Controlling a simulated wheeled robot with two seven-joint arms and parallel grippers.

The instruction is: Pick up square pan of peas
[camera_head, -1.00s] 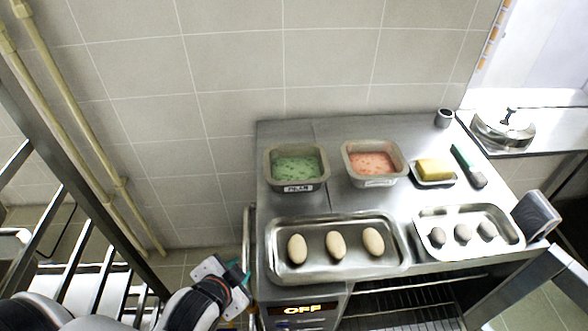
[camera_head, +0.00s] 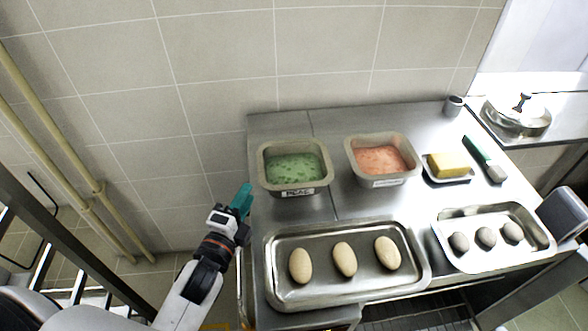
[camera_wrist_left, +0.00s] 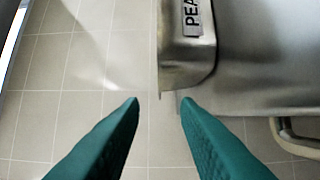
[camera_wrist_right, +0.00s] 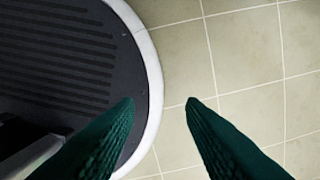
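The square pan of peas (camera_head: 294,192) stands at the back left of the steel counter, filled with green and labelled on its front wall. It also shows at the top of the left wrist view (camera_wrist_left: 192,50), where part of the label reads "PEA". My left gripper (camera_head: 243,196) is left of the pan, near the counter's left edge. In the left wrist view my left gripper (camera_wrist_left: 159,102) has its teal fingers apart with nothing between them. My right gripper (camera_wrist_right: 162,103) is open and empty above the floor; it is not in the head view.
A similar pan with pink contents (camera_head: 384,180) stands right of the peas. A tray with three potatoes (camera_head: 272,287) lies in front. A dish with a yellow block (camera_head: 447,166), a green-handled tool (camera_head: 482,155) and a tray of dark stones (camera_head: 446,258) are at right.

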